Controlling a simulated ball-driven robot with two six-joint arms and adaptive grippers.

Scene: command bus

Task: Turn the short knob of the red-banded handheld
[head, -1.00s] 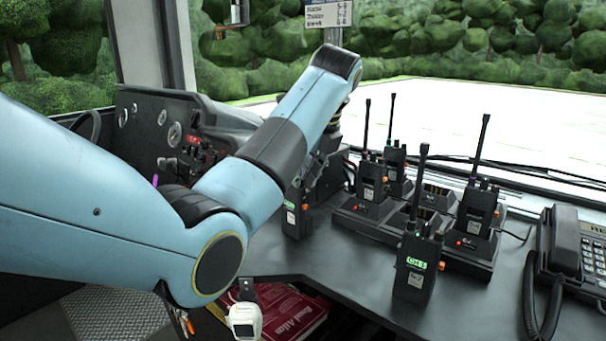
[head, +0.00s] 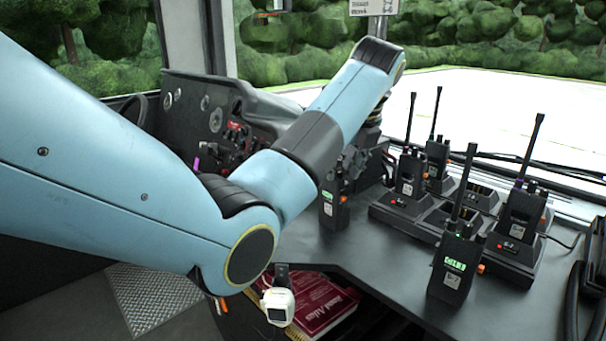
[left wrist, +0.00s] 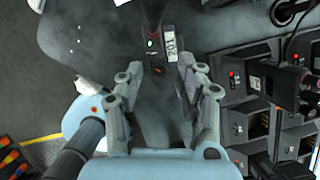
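A black handheld (head: 334,208) with a small green screen and a white label stands on the dash beside my left gripper (head: 357,165) in the head view. The fingers are apart and nothing is held. The top of this handheld and its knobs are cut off or hidden by the gripper. I cannot make out a red band on any handheld. My right gripper is not in view.
Several handhelds stand in chargers (head: 405,215) to the right, antennas up. Another handheld (head: 455,265) with a lit green screen stands nearer the front. A desk phone (head: 594,260) is at the right edge. A red book (head: 325,305) lies low in front.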

